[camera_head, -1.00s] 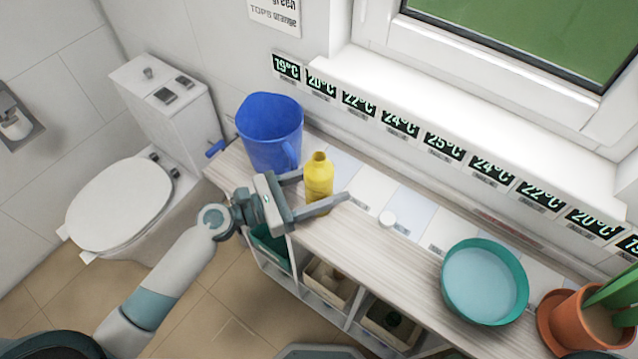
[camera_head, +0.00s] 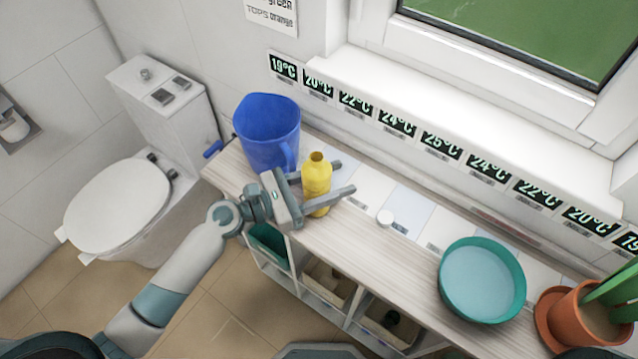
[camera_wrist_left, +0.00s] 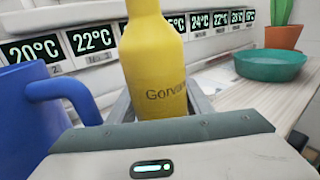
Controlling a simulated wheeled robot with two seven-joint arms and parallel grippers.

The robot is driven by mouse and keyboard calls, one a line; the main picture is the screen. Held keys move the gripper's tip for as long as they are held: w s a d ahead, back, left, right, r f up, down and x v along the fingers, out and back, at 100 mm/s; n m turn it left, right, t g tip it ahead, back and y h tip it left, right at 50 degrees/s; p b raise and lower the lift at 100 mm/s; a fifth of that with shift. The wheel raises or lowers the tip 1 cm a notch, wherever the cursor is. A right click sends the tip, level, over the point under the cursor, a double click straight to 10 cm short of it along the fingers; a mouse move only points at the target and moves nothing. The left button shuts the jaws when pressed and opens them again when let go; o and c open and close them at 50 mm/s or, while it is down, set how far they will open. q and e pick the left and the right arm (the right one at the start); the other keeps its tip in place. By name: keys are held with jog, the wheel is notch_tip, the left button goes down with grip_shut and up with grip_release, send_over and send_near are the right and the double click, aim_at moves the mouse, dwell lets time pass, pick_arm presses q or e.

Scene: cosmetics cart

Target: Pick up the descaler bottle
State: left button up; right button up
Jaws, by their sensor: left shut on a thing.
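The yellow descaler bottle (camera_head: 316,178) stands upright on the shelf top, with its open neck facing up. It fills the middle of the left wrist view (camera_wrist_left: 153,65), where dark lettering shows on its side. My left gripper (camera_head: 330,180) has one finger on each side of the bottle and is shut on it. The fingers lie level, around the bottle's body. The bottle's base is partly hidden by the near finger. My right gripper is not in view.
A blue jug (camera_head: 268,132) stands close on the left of the bottle. A teal bowl (camera_head: 482,280) and a potted plant (camera_head: 585,315) stand farther right. The wall and window sill (camera_head: 470,125) run behind.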

pick_arm(q)
jog(key=shift+r, duration=0.1)
jog(key=shift+r, duration=0.45)
jog(key=s+d+r+p, duration=0.3)
jog(key=s+r, duration=0.7)
jog(key=s, duration=0.1)
jog(key=shift+d, duration=0.4)
jog(key=w+a+f+n+t+y+b, duration=0.1)
jog(key=w+a+n+t+y+b, duration=0.2)
jog(key=a, duration=1)
jog(key=w+a+f+n+t+y+b, duration=0.2)
jog(key=w+a, duration=0.5)
jog(key=a, duration=0.6)
jog(key=n+t+y+b, duration=0.1)
jog(key=n+t+y, duration=0.1)
jog(key=t, duration=0.1)
jog(key=shift+w+f+y+b, duration=0.15)
jog(key=shift+y+b, duration=0.15)
jog(key=shift+b, duration=0.1)
